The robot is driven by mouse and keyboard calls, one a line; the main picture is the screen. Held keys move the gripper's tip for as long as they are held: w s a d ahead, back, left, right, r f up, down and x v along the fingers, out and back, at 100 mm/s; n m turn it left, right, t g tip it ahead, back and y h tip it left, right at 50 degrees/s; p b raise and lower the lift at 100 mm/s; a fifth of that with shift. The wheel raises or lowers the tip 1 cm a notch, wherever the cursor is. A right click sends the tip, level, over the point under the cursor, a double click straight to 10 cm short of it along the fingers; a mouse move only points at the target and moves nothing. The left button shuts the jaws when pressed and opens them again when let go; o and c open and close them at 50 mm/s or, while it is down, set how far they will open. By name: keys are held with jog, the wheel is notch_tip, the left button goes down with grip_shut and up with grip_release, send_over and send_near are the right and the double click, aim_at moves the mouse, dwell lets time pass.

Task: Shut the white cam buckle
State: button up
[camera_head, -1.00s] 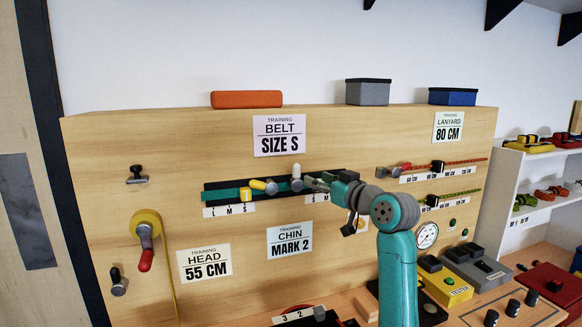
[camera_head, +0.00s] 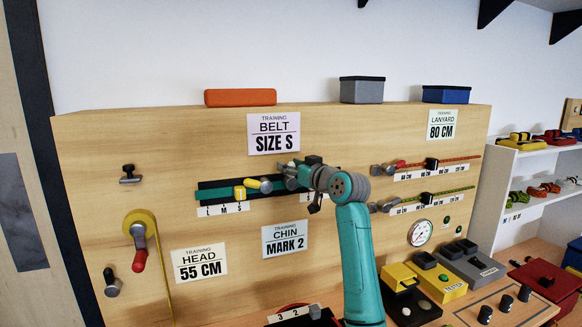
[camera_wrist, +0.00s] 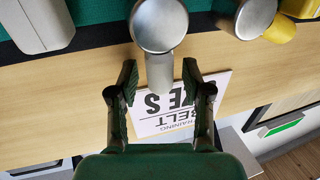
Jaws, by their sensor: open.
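The white cam buckle (camera_wrist: 158,28) is at the top middle of the wrist view, a pale round hub with a short lever (camera_wrist: 160,72) sticking out toward the upside-down BELT sign. My gripper (camera_wrist: 159,76) is open, one dark finger on each side of the lever, with gaps visible on both sides. In the head view my gripper (camera_head: 293,172) is at the belt rail and largely hides the white buckle. A yellow-levered cam buckle (camera_head: 262,186) sits just left of it; it also shows at the right of the wrist view (camera_wrist: 280,28).
The wooden board (camera_head: 100,200) carries the belt sign (camera_head: 273,134) above the rail and the chin sign (camera_head: 284,239) below. A pale block (camera_wrist: 35,22) lies close to my gripper in the wrist view. Lanyard straps (camera_head: 445,165) are to the right.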

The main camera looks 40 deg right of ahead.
grip_shut()
jog(key=m, duration=0.1)
jog(key=d+m, duration=0.1)
jog(key=m, duration=0.1)
jog(key=d+m+t, duration=0.1)
jog(key=shift+s+f+m, duration=0.25)
jog(key=shift+m, duration=0.15)
grip_release()
dwell(0.3)
jog(key=s+f, duration=0.1)
jog(key=s, duration=1.1)
jog(key=shift+a, duration=0.2)
jog(key=shift+f, duration=0.1)
